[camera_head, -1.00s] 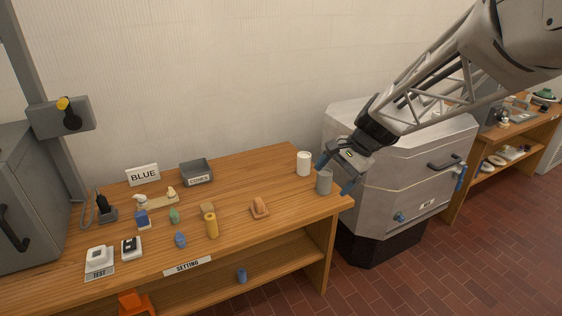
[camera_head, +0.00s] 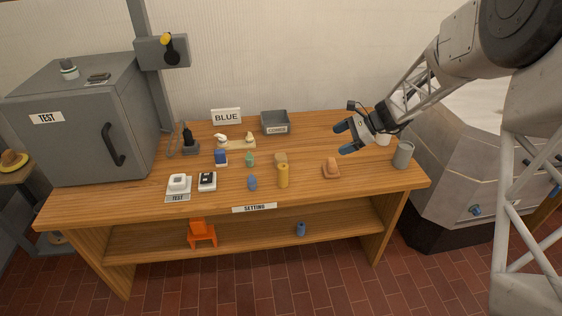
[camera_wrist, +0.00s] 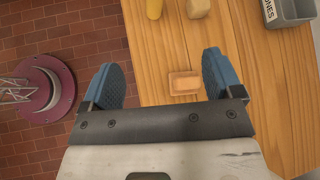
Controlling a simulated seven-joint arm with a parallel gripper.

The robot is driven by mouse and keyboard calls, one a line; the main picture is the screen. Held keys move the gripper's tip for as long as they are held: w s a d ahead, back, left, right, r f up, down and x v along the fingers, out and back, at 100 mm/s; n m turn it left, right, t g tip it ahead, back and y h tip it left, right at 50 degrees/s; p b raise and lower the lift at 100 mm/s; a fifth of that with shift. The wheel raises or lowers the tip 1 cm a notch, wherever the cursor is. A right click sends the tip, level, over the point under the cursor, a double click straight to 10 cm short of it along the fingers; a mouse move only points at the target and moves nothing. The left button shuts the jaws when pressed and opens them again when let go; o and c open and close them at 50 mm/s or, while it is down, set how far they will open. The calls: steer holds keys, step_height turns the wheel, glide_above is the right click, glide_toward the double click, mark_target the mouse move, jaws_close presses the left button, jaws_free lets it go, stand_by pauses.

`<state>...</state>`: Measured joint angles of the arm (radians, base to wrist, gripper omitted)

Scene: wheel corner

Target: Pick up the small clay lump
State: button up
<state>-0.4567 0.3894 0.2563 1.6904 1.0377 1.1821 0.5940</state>
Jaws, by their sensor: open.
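Two things could be the clay lump, and I cannot tell which for sure. A small tan block-like lump (camera_head: 280,158) lies on the wooden bench behind a yellow cylinder (camera_head: 283,176); in the wrist view it shows at the top edge (camera_wrist: 198,8). A terracotta piece (camera_head: 331,169) with a flat base lies to its right; in the wrist view it is a squarish shape (camera_wrist: 184,84) between the finger lines. My gripper (camera_head: 344,137) is open and empty, raised above the bench's right part, its blue fingers pointing left. Both fingers show in the wrist view (camera_wrist: 158,65).
A grey cup (camera_head: 403,155) stands near the bench's right end, a white cylinder (camera_head: 384,139) behind it. A grey CONES bin (camera_head: 275,122) stands at the back. Blue (camera_head: 253,183) and green (camera_head: 250,160) small pieces lie left of the yellow cylinder. Bare wood surrounds the terracotta piece.

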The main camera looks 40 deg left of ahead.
mark_target(281, 158)
steer(key=a+f+m, duration=0.1)
steer(key=a+f, duration=0.4)
steer(key=w+a+f+m+g+y, duration=0.1)
steer(key=a+f, duration=0.4)
steer(key=a, duration=0.1)
steer(key=a+f+m+g+y, duration=0.1)
steer(key=a+f, duration=0.4)
steer(key=a, duration=0.1)
steer(key=shift+w+a+f, duration=0.25)
steer(key=shift+w+f, duration=0.05)
steer(key=shift+w, duration=0.05)
steer(key=shift+x, duration=1.25)
steer(key=shift+a, duration=0.1)
steer(key=shift+x, duration=2.55)
steer(key=shift+w, duration=0.1)
steer(key=c, duration=1.1)
